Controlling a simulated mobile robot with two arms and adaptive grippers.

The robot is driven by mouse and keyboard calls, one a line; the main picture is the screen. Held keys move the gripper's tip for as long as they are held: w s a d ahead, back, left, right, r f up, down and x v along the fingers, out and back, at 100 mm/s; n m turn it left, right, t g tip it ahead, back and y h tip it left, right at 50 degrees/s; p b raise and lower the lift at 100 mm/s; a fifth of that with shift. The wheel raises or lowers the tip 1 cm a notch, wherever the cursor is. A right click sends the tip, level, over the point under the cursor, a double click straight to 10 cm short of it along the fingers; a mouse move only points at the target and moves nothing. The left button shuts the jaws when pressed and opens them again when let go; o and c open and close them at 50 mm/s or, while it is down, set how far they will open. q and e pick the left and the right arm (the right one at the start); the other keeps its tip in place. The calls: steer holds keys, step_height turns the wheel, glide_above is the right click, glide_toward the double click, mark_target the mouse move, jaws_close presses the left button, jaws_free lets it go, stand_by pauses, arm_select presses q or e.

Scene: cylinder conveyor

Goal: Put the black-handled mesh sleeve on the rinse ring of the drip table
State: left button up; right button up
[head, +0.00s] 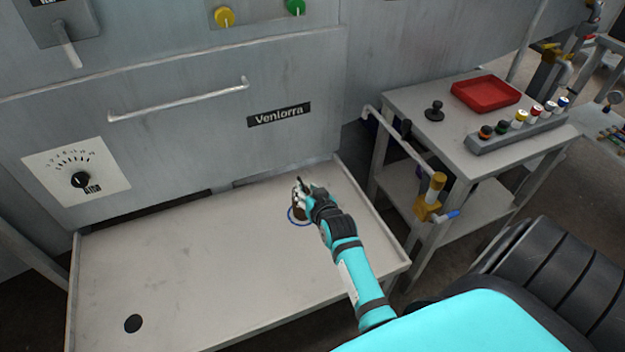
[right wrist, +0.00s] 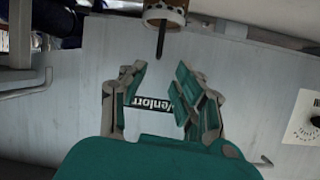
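The black-handled mesh sleeve (head: 298,211) stands upright on the drip table (head: 200,260), within the blue rinse ring (head: 292,219). Its brown body shows low in the head view, partly covered by my gripper. In the right wrist view, which is upside down, the sleeve (right wrist: 165,16) is at the top edge, with a pale band and its black handle pointing away from the table. My right gripper (head: 308,190) is beside and above it. In the right wrist view its fingers (right wrist: 158,85) are apart with nothing between them. My left gripper is not in view.
A grey cabinet wall with a Venlorra label (head: 279,115) and a long handle (head: 180,98) stands behind the table. A black disc (head: 133,323) is at the table's front left. The side cart at right holds a red tray (head: 486,92) and a rack (head: 520,131) of several capped cylinders.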

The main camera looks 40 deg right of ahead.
steer(key=v, duration=0.5)
